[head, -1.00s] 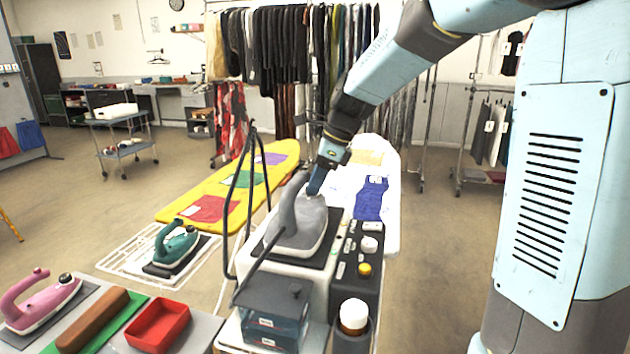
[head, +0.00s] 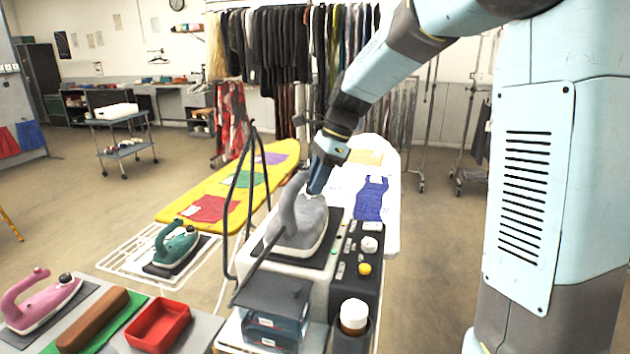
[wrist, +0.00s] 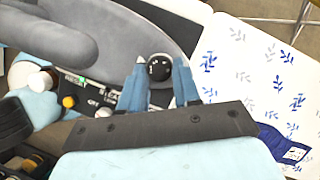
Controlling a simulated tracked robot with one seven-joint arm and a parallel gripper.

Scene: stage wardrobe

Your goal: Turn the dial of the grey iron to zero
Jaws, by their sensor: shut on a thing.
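The grey iron (head: 302,232) sits on a dark pad on top of the white steam station (head: 325,293). It also fills the upper left of the wrist view (wrist: 85,38). Its black dial (wrist: 160,68) carries small white marks that are too small to read. My gripper (wrist: 159,84) has one blue finger on each side of the dial and is shut on it. In the head view my gripper (head: 318,185) points down at the far end of the iron and hides the dial.
A black control strip with a white knob (head: 369,245) and a yellow knob (head: 364,269) runs right of the iron. A dark hose stand (head: 233,215) rises at its left. A teal iron (head: 176,243) and a pink iron (head: 40,297) stand further left.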

